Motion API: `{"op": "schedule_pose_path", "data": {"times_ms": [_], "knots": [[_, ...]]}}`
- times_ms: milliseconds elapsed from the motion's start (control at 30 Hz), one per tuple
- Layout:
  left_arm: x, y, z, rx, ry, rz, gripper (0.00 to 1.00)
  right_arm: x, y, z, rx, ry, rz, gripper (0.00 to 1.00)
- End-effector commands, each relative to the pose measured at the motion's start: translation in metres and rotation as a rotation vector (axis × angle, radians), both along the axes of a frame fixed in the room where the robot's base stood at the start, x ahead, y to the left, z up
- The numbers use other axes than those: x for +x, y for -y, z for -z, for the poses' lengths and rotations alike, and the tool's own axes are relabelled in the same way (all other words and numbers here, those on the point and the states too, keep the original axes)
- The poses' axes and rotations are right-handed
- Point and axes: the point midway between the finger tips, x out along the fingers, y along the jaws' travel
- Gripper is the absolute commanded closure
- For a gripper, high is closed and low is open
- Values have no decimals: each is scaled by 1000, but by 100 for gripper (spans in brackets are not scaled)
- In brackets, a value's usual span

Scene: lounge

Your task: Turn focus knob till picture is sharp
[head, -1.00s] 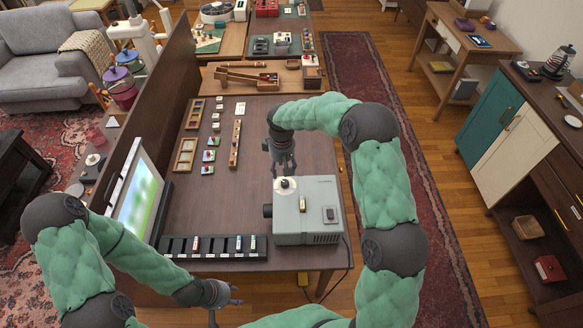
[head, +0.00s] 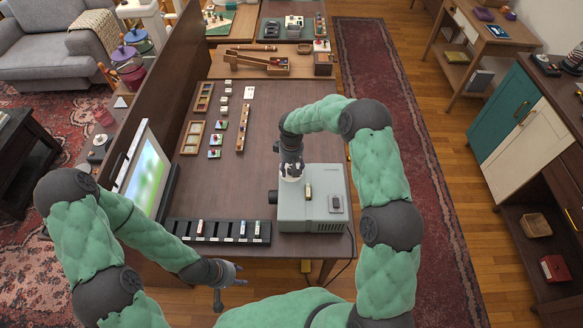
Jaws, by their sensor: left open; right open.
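The grey projector (head: 318,222) stands at the front right of the long dark table, its lens pointing left. The white screen (head: 133,168) stands at the table's left and shows a blurred green and pale blue picture. A round white focus knob (head: 290,178) is on the projector's top, largely hidden by my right gripper. My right gripper (head: 291,174) points down right at the knob, open, with its fingers around or just above it; contact cannot be told. My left gripper (head: 240,275) is open and empty, apart from things, in front of the table's front edge.
A black slide rack (head: 187,229) with several small slides lies along the front edge. Small slides and wooden trays (head: 190,138) lie farther back. A wooden box (head: 243,66) stands beyond. The table's middle is clear.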

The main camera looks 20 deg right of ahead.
Motion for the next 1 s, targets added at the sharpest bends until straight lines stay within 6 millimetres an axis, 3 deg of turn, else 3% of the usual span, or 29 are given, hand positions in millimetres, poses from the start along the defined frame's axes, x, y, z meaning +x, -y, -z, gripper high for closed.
{"op": "schedule_pose_path", "data": {"times_ms": [300, 367, 500, 533, 1000], "knots": [[0, 0, 0, 0, 0, 0, 59, 0, 0, 3, 0, 1, 0, 44], [0, 0, 0, 0, 0, 0, 59, 0, 0, 3, 0, 0, 0, 58], [0, 0, 0, 0, 0, 0, 59, 0, 0, 3, 0, 0, 0, 97], [0, 0, 0, 0, 0, 0, 59, 0, 0, 2, 0, 0, 0, 100], [0, 0, 11, 0, 0, 0, 59, -1, 0, 5, -1, -2, 95, 100]]}}
